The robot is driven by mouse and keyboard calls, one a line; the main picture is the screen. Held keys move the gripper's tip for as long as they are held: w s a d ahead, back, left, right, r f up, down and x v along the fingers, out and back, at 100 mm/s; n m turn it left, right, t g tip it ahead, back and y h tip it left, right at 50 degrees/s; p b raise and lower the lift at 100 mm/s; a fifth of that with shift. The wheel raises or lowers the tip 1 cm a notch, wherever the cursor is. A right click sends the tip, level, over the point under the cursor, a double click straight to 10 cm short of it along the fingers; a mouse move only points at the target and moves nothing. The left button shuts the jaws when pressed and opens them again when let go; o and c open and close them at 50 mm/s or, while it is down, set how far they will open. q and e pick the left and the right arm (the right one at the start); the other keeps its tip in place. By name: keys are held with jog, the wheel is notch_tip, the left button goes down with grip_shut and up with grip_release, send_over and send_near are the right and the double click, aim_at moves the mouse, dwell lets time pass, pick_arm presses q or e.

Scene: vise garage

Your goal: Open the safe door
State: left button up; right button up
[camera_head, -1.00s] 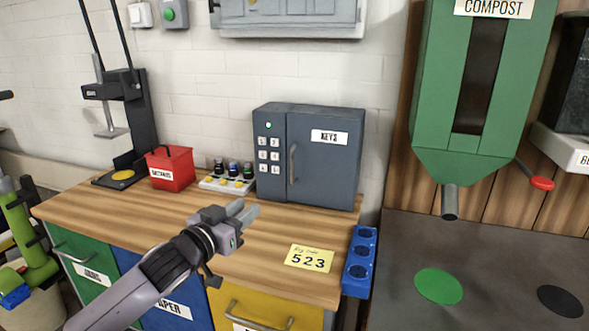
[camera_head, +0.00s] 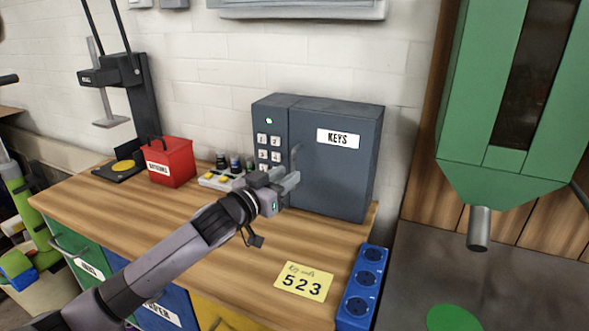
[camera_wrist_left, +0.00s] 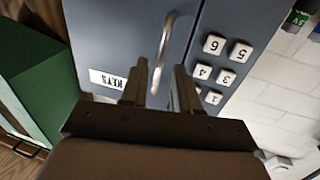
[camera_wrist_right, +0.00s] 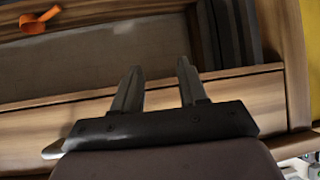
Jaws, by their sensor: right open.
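The safe (camera_head: 335,168) is a dark grey-blue box with a "KEYS" label, standing on the wooden workbench against the wall. Its door looks closed, and a small green light (camera_head: 268,121) shows above the keypad (camera_head: 263,148). My left gripper (camera_head: 295,178) is in front of the door at the handle and hides the handle's lower part. In the left wrist view the metal handle (camera_wrist_left: 168,42) runs down between the open fingers (camera_wrist_left: 161,72), nearer the left finger; I cannot tell whether they touch. My right gripper (camera_wrist_right: 160,70) is open and empty, seen only in the right wrist view.
A red box (camera_head: 170,162) and a white tray of small bottles (camera_head: 217,180) stand left of the safe. A yellow note reading 523 (camera_head: 303,282) and a blue socket strip (camera_head: 362,290) lie at the front right.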

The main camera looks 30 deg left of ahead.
aim_at(325, 173)
pick_arm(q)
jog(key=shift+w+d, duration=0.15)
jog(key=shift+w, duration=0.8)
jog(key=shift+w+d, duration=0.15)
jog(key=shift+w, duration=0.8)
grip_shut()
